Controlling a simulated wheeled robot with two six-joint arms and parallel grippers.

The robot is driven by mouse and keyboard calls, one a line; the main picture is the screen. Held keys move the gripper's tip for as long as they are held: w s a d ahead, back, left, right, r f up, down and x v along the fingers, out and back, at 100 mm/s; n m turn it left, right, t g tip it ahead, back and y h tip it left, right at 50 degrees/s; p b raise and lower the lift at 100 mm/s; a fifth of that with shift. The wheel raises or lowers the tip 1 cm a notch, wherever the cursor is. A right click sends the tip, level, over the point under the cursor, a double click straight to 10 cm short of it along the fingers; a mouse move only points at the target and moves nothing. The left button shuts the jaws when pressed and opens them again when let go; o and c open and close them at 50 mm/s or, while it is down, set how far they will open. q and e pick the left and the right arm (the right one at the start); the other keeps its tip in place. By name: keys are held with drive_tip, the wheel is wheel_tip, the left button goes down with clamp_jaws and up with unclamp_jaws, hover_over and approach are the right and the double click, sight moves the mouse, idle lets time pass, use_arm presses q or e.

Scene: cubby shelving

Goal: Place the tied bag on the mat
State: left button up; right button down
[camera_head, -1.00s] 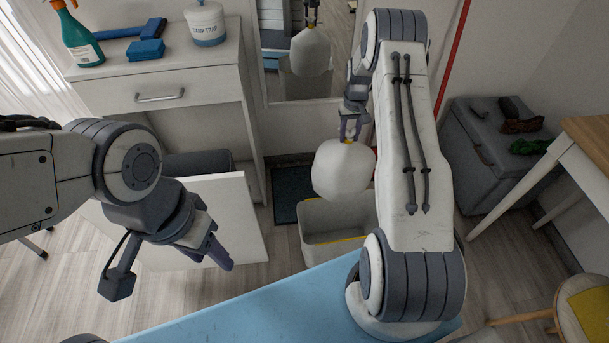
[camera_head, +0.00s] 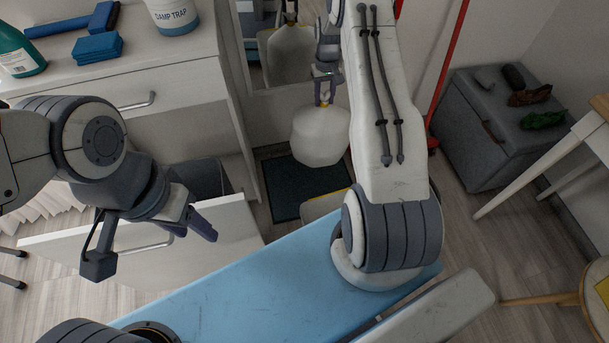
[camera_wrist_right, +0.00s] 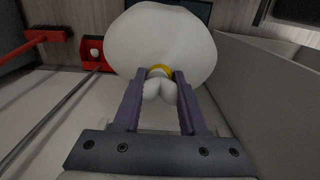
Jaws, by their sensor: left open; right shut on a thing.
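The tied bag (camera_head: 320,136) is white and rounded, and hangs in the air from my right gripper (camera_head: 325,98). In the right wrist view the bag (camera_wrist_right: 162,42) fills the top middle, and my right gripper (camera_wrist_right: 160,88) is shut on its neck by the yellow tie (camera_wrist_right: 160,71). The dark mat (camera_head: 290,190) lies on the floor below and behind the bag, which hides part of it. My left gripper (camera_head: 205,213) is open and empty, in front of the open drawer at the left, away from the bag.
A grey chest (camera_head: 480,125) stands at the right.

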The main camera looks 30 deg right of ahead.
drive_tip(key=f+b, duration=0.7)
drive_tip(key=f, duration=0.2)
drive_tip(key=f+b, duration=0.8)
drive_tip(key=f, duration=0.2)
drive_tip(key=w+f+b, duration=0.1)
drive_tip(key=f+b, duration=0.6)
drive_tip(key=f, duration=0.2)
drive_tip(key=shift+w+f+b, duration=0.1)
drive_tip(key=shift+f+b, duration=0.25)
drive_tip(key=shift+r, duration=0.1)
drive_tip(key=shift+c, duration=2.2)
unclamp_jaws()
wheel_tip(320, 180, up, 12)
drive_tip(key=p, duration=0.5)
drive_tip(key=shift+p, duration=0.3)
